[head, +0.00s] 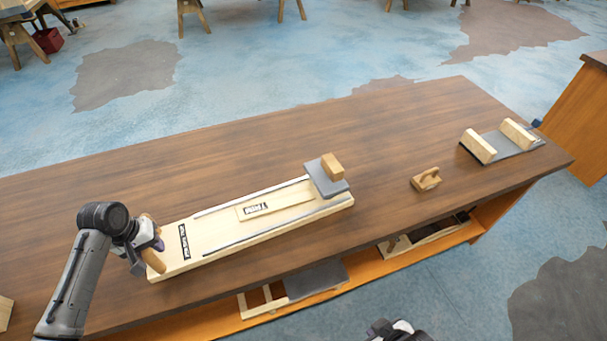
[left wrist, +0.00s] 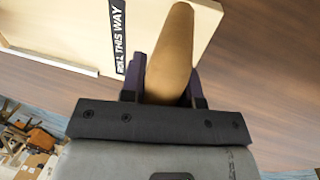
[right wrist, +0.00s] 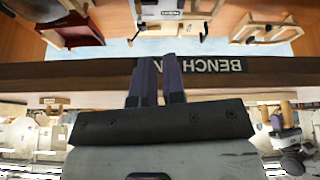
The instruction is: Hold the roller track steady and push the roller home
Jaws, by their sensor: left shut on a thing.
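The roller track (head: 210,240) is a long pale wooden board with grey rails and dark labels, lying flat on the bench. The roller (head: 327,185), a grey plate with a wooden block on top, sits at the track's right end. My left gripper (head: 150,250) is shut on the wooden handle at the track's left end. In the left wrist view this handle (left wrist: 170,50) stands between the purple fingers, beside a "ROLL THIS WAY" label. My right gripper (right wrist: 158,80) is shut and empty before the bench edge. Only part of it shows at the head view's bottom edge.
The dark wooden bench top (head: 400,130) is clear behind the track. A small wooden handled block (head: 426,179) lies right of the roller. A grey plate with two wooden blocks (head: 505,143) lies at the far right. A shelf (head: 300,310) below holds several wooden parts.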

